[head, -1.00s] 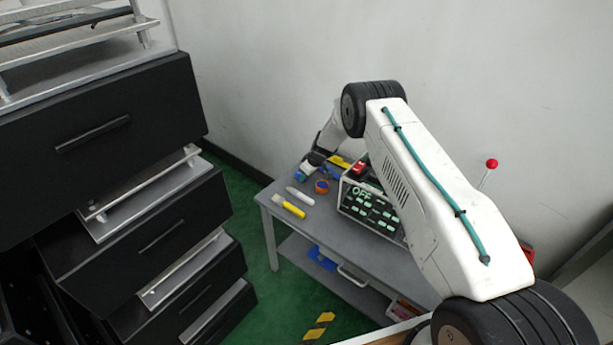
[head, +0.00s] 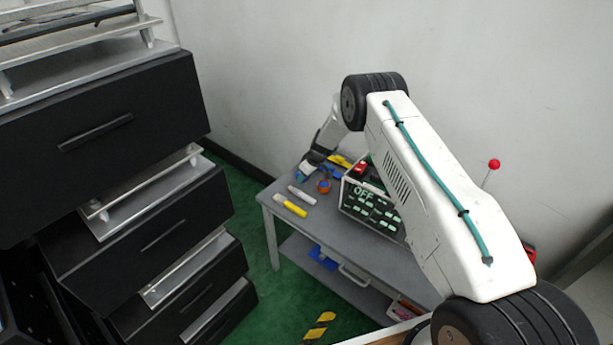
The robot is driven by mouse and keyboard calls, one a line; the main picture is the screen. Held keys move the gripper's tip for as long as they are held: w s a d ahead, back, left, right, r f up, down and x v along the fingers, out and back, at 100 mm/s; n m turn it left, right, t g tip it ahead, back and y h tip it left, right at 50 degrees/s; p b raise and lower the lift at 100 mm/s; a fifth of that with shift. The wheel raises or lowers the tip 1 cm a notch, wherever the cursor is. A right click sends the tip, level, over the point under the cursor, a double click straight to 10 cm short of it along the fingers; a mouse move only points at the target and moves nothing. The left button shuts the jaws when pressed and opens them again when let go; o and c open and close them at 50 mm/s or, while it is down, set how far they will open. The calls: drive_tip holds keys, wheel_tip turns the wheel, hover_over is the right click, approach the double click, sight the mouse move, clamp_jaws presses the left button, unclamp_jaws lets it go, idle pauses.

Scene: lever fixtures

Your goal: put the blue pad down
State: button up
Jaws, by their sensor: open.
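My gripper (head: 307,168) is at the far end of my white arm, low over the back left of the grey table. It is open. A small blue and green piece (head: 301,178) shows right at its tips; whether they touch is too small to tell. More blue (head: 336,172) shows just right of the gripper, beside a yellow piece (head: 340,160) and partly hidden. Another flat blue thing (head: 322,258) lies on the table's lower shelf. I cannot tell for certain which of these is the blue pad.
On the grey table (head: 284,199) are a white stick (head: 301,195), a yellow tube (head: 290,206), an orange-blue ring (head: 323,186) and a box reading OFF (head: 370,207). A black drawer cabinet (head: 150,225) stands left.

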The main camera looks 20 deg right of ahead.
drive_tip(key=d+v, duration=0.1)
drive_tip(key=v, duration=0.6)
drive_tip(key=s+a+r+m, duration=0.1)
drive_tip(key=s+r, duration=0.5)
drive_tip(key=r, duration=0.5)
drive_tip(key=s+a+r, duration=0.1)
drive_tip(key=s+r, duration=0.4)
drive_tip(key=r, duration=0.7)
drive_tip(key=s+a+r+m, duration=0.1)
drive_tip(key=s+r, duration=0.5)
drive_tip(key=r, duration=0.5)
drive_tip(key=s+r+m, duration=0.1)
drive_tip(key=s+r, duration=0.3)
drive_tip(key=s, duration=0.3)
drive_tip(key=s+r+m+g+h, duration=0.1)
drive_tip(key=s+r, duration=0.2)
drive_tip(key=s, duration=0.4)
drive_tip(key=s+r, duration=0.4)
drive_tip(key=s, duration=0.3)
drive_tip(key=s+d+m+h, duration=0.1)
drive_tip(key=s, duration=0.9)
drive_tip(key=s+d+f+m+g, duration=0.1)
drive_tip(key=s+d+m, duration=0.1)
drive_tip(key=s, duration=0.8)
drive_tip(key=shift+f+h, duration=0.35)
drive_tip(key=shift+h, duration=0.05)
